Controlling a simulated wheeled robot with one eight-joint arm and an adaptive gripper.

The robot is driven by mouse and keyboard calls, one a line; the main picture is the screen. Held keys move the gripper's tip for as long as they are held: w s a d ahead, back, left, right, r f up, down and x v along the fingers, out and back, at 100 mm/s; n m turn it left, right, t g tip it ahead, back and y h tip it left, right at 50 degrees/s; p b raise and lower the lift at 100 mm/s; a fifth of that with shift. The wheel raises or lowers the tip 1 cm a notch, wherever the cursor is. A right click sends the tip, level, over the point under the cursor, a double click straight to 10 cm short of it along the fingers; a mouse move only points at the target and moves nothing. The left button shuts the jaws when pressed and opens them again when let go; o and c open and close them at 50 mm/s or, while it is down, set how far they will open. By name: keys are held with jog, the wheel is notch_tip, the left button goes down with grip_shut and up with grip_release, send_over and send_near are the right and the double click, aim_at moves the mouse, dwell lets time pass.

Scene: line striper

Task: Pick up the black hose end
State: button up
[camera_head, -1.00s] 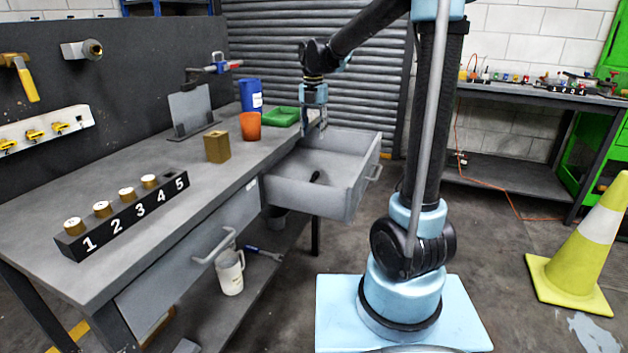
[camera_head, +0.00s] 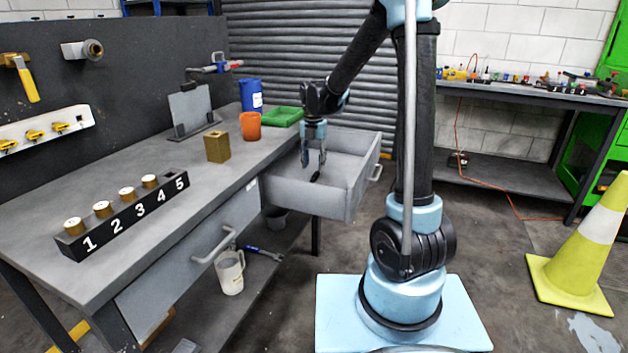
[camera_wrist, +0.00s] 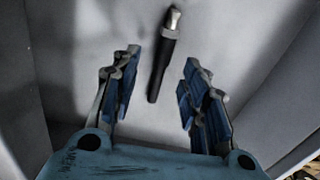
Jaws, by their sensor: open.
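The black hose end (camera_head: 315,177) lies on the floor of the open grey drawer (camera_head: 340,186). In the wrist view the hose end (camera_wrist: 163,62) is a short black cylinder with a pale metal tip at its upper end. My gripper (camera_head: 314,166) points down into the drawer, above or close to the hose end. In the wrist view my gripper (camera_wrist: 157,88) is open, with its blue-padded fingers apart on either side of the hose end's lower part. The fingers do not appear to touch it. The height of the fingertips above the drawer floor is hard to tell.
The drawer's walls surround my gripper. On the bench are an orange cup (camera_head: 250,126), a green tray (camera_head: 282,117), a blue container (camera_head: 251,95) and a brass block (camera_head: 217,147). A numbered black rack (camera_head: 124,217) stands at the bench's front left. A yellow cone (camera_head: 583,245) stands right.

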aim_at(315, 175)
jog(key=shift+s+d+f, duration=0.1)
jog(key=shift+f, duration=1.2)
jog(key=shift+d+f, duration=0.1)
jog(key=shift+f, duration=1.15)
grip_shut()
